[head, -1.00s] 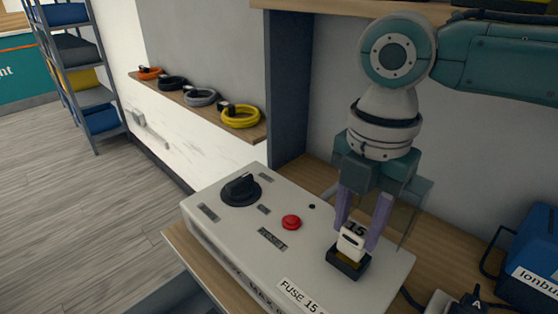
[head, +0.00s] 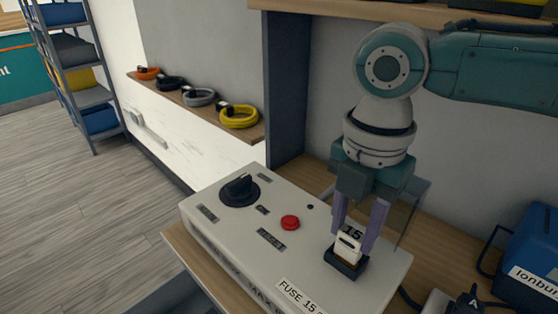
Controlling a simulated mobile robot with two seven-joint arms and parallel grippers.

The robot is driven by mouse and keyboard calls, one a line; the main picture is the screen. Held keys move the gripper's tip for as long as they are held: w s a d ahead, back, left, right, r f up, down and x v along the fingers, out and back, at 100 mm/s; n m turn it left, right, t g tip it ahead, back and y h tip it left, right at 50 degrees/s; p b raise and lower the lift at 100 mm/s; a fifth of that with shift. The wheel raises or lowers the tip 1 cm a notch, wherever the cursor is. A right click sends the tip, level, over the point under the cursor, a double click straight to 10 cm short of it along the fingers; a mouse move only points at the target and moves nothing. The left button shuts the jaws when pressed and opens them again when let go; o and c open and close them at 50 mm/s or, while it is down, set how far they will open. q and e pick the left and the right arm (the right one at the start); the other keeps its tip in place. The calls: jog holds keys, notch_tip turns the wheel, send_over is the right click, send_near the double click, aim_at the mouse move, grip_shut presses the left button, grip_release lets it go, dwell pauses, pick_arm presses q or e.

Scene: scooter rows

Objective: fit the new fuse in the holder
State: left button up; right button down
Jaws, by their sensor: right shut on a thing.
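My right gripper (head: 361,230) is shut on a white fuse (head: 347,248) marked 15. It holds the fuse upright over the black fuse holder (head: 346,270) at the right end of the pale control box (head: 225,222). The fuse's lower end is at the holder's opening and appears to be partly inside it. I cannot tell how deep it sits. My left gripper is not in view.
The box top also bears a black rotary knob (head: 239,189) and a red button (head: 290,222). A blue case (head: 527,262) and a black plug (head: 465,301) are at the right. Coloured cable coils lie on a wall shelf (head: 185,103). A shelf overhangs at the top.

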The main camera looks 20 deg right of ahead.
jog(key=shift+f+b, duration=0.35)
jog(key=shift+f, duration=0.55)
jog(key=shift+c, duration=1.7)
grip_release()
notch_tip(320, 180, up, 10)
jog(key=shift+f+p, duration=0.1)
jog(key=shift+p, duration=0.55)
